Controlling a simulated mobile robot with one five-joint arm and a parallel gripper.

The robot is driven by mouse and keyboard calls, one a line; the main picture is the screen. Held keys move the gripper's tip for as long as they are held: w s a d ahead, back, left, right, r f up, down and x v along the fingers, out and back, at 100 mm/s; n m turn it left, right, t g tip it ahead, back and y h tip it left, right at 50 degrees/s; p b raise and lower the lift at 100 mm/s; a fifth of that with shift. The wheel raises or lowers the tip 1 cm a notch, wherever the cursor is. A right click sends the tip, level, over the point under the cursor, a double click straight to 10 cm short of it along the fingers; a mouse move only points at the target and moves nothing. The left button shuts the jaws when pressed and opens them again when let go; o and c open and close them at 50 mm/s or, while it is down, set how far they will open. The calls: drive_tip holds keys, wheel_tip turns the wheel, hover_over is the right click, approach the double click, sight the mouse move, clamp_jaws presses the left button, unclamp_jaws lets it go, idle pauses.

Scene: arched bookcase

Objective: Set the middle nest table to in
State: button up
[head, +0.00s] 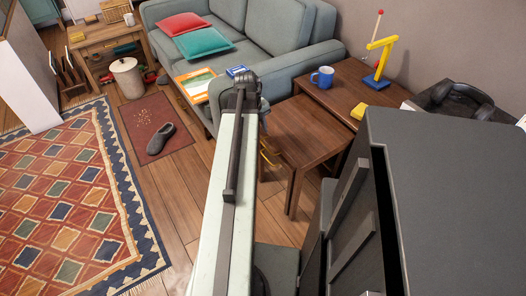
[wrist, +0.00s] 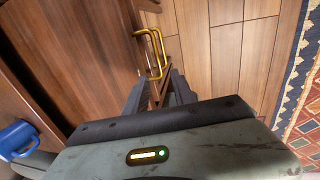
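The nest tables stand by the sofa. The lower wooden table (head: 305,128), which looks like the middle nest table, sticks out from beneath the larger table (head: 338,86). Brown wooden tops fill the left of the wrist view (wrist: 75,55). A gold loop handle (wrist: 152,52) shows at the lower table's edge; part of it also shows in the head view (head: 268,152), beside my arm. My gripper (wrist: 158,84) has its fingers apart, with the handle just beyond and between the tips. Contact cannot be told. My arm hides the gripper in the head view.
A blue mug (head: 322,77) and a yellow stand (head: 379,62) are on the larger table. The sofa (head: 255,30) lies behind. A grey slipper (head: 160,138) lies on a red mat (head: 148,115). Wood floor (head: 190,190) is free left of my arm.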

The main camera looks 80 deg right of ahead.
sight(264, 145)
drive_tip(key=f+b, duration=0.2)
drive_tip(key=s+f+b, duration=0.1)
drive_tip(key=f+b, duration=0.2)
drive_tip(key=d+f+b, duration=0.1)
drive_tip(key=f+b, duration=0.1)
drive_tip(key=shift+s+f+b, duration=0.15)
drive_tip(key=shift+f+b, duration=0.15)
drive_tip(key=shift+f, duration=0.1)
drive_tip(key=shift+r, duration=0.1)
clamp_jaws()
idle(1.1)
